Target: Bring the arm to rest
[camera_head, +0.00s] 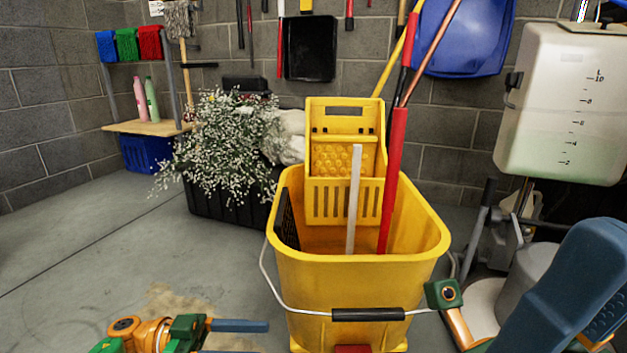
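My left gripper (264,339) is at the bottom left, low over the concrete floor. Its two blue-grey fingers point right with a gap between them, and nothing shows between them. The lower finger is partly cut off by the frame's bottom edge. The gripper is left of the yellow mop bucket (430,245), apart from it in the picture. My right arm comes in at the lower right, with a blue link and a green-and-orange joint beside the bucket's right side. I see no fingers of the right gripper.
The bucket holds upright handles and has a wire bail with a black grip (367,314). A black planter (215,205) with white flowers stands behind left. A white tank (565,105) is at right. Open floor (90,260) lies at left.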

